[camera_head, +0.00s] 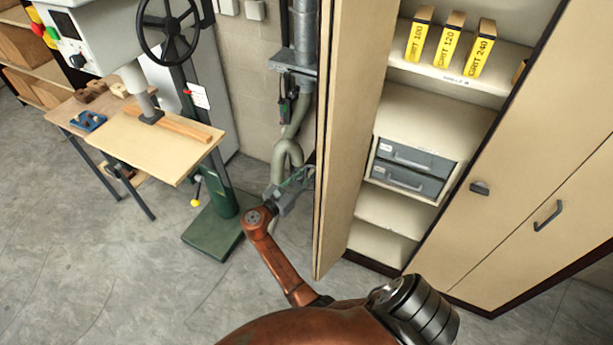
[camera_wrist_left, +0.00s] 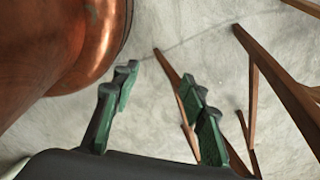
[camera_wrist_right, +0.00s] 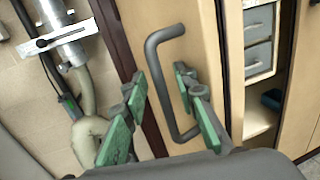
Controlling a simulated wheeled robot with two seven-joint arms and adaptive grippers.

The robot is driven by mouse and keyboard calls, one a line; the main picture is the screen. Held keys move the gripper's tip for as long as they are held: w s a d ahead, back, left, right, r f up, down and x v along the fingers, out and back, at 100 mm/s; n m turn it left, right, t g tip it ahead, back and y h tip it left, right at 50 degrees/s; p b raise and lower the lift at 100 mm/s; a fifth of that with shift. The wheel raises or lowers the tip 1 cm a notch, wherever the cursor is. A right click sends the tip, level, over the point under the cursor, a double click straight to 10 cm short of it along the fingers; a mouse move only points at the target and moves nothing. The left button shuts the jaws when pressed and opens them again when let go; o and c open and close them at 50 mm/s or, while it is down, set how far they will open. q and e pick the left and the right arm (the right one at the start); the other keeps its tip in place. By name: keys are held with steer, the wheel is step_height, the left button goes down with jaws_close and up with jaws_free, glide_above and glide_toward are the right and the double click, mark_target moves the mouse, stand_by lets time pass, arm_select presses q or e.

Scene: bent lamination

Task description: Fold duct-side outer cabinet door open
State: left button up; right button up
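The duct-side cabinet door (camera_head: 352,110) is a tall beige panel standing out from the cabinet's left side, with the shelves exposed beside it. Its outer face is mostly hidden in the head view. In the right wrist view, the door (camera_wrist_right: 205,35) carries a dark grey bar handle (camera_wrist_right: 156,62). My right gripper (camera_head: 298,182) is beside the door's duct-side face. In its wrist view, the gripper (camera_wrist_right: 160,88) has its green-padded fingers apart, with the handle bar showing between them; contact is unclear. My left gripper (camera_wrist_left: 158,82) is open and empty above the floor.
The grey duct (camera_head: 305,35) and its hose run down the wall close to my right gripper. A drill press table (camera_head: 165,160) stands at left. Cabinet shelves hold yellow grit boxes (camera_head: 450,42) and grey drawers (camera_head: 412,157). Right-hand doors (camera_head: 530,170) are shut. Foreground floor is clear.

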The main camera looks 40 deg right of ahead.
step_height(320, 180, up, 9)
steer(key=shift+r, duration=0.15)
stand_by(0.6)
